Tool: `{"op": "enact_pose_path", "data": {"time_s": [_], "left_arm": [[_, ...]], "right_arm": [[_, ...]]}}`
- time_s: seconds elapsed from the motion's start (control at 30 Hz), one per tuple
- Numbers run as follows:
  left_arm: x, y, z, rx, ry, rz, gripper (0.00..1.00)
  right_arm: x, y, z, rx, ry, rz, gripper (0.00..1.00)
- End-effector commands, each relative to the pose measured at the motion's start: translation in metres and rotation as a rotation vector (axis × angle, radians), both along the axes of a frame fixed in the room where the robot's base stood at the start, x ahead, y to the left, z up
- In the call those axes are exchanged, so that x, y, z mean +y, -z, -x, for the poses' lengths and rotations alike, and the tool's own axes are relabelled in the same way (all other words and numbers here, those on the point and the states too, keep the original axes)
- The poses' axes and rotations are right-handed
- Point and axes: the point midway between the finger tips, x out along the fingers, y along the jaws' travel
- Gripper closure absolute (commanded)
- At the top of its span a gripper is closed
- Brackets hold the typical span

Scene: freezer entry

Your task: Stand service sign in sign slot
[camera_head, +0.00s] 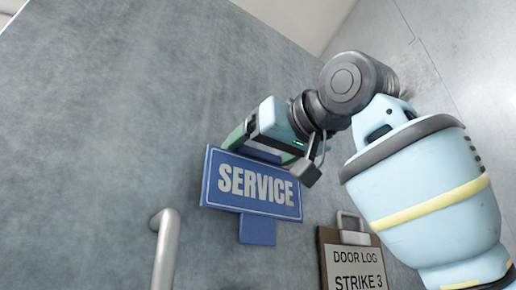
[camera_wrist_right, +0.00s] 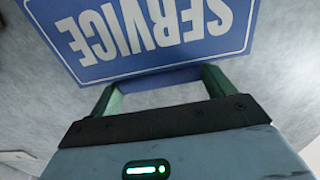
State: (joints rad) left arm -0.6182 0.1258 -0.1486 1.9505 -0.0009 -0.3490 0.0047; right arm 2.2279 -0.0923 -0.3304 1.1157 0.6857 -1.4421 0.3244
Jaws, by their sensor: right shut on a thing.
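The blue service sign (camera_head: 252,188) has white lettering, a thin white border and a blue tab below its lower edge. My right gripper (camera_head: 240,142) is shut on it from behind its upper edge and holds it in front of the grey wall. In the right wrist view the sign (camera_wrist_right: 150,30) appears upside down beyond the green fingers (camera_wrist_right: 162,84). The sign's lettering runs down to the right in the head view. I cannot tell whether the tab touches anything. No sign slot can be made out. My left gripper is out of view.
A clipboard (camera_head: 352,262) reading "DOOR LOG STRIKE 3" is at the lower right, close to the sign. A light grey bar handle (camera_head: 165,245) stands out at the lower left. The grey wall (camera_head: 110,110) left of the sign is bare.

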Motion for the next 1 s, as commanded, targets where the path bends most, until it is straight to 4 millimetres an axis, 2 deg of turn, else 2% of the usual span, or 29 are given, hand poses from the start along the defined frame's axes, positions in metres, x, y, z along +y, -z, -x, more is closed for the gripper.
{"op": "enact_pose_path", "data": {"time_s": [0.6,1.0], "left_arm": [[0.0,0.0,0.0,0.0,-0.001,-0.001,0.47],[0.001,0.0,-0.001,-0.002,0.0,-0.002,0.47]], "right_arm": [[0.0,0.042,-0.001,0.001,0.001,0.001,0.37],[0.0,0.056,0.0,0.001,0.001,-0.001,0.37]]}}
